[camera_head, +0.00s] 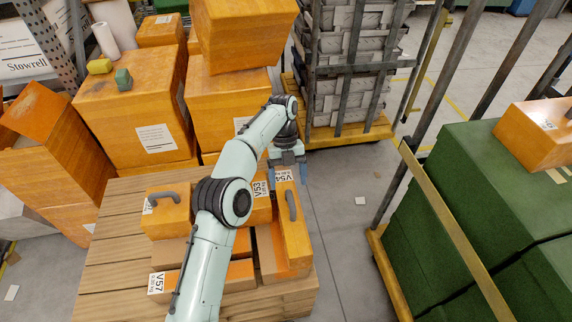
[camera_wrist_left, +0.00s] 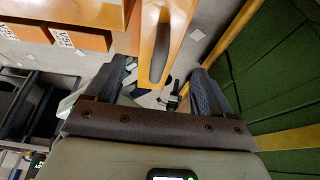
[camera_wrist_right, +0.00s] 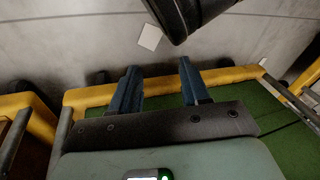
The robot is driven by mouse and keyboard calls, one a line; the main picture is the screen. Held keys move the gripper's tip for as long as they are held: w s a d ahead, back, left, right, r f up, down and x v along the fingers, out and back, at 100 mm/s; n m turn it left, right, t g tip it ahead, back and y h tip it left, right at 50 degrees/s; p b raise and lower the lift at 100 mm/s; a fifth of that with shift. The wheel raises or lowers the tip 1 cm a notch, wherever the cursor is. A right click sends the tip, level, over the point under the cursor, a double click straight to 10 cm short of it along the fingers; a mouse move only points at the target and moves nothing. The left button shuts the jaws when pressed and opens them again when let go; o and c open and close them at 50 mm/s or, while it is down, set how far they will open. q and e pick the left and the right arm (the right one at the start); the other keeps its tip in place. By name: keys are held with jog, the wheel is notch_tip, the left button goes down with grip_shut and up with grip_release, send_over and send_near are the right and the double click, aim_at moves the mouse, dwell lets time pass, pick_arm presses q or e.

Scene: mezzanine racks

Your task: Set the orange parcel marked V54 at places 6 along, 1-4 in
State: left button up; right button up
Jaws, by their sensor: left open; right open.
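The orange parcel marked V54 (camera_head: 296,240) is long and narrow with a grey handle on top. It stands at the right side of the group on the slatted wooden pallet (camera_head: 118,250), its label at the far end. My left gripper (camera_head: 287,174) is open at that far end, by the label. In the left wrist view a long orange parcel with a handle (camera_wrist_left: 161,40) lies ahead between the open fingers (camera_wrist_left: 160,70), apart from them. My right gripper (camera_wrist_right: 159,80) shows only in the right wrist view, open and empty. No place markings are readable.
Parcels V53 (camera_head: 260,190) and V57 (camera_head: 190,281) sit close beside V54. Large orange boxes (camera_head: 130,110) stack behind. A caged trolley (camera_head: 350,70) stands at the back, a green load (camera_head: 480,190) at right. Bare floor (camera_head: 345,240) lies between pallet and green load.

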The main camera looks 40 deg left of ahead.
jog(key=shift+g+y, duration=0.3)
jog(key=shift+g, duration=0.3)
jog(key=shift+s+a+r+p, duration=0.65)
jog(key=shift+s+r+p, duration=0.1)
jog(key=shift+s+r, duration=0.25)
jog(key=shift+s+a+r+p, duration=0.6)
jog(key=shift+s+r+p, duration=0.1)
jog(key=shift+s+r, duration=0.2)
jog(key=shift+s+d+f, duration=0.1)
jog(key=shift+s, duration=0.05)
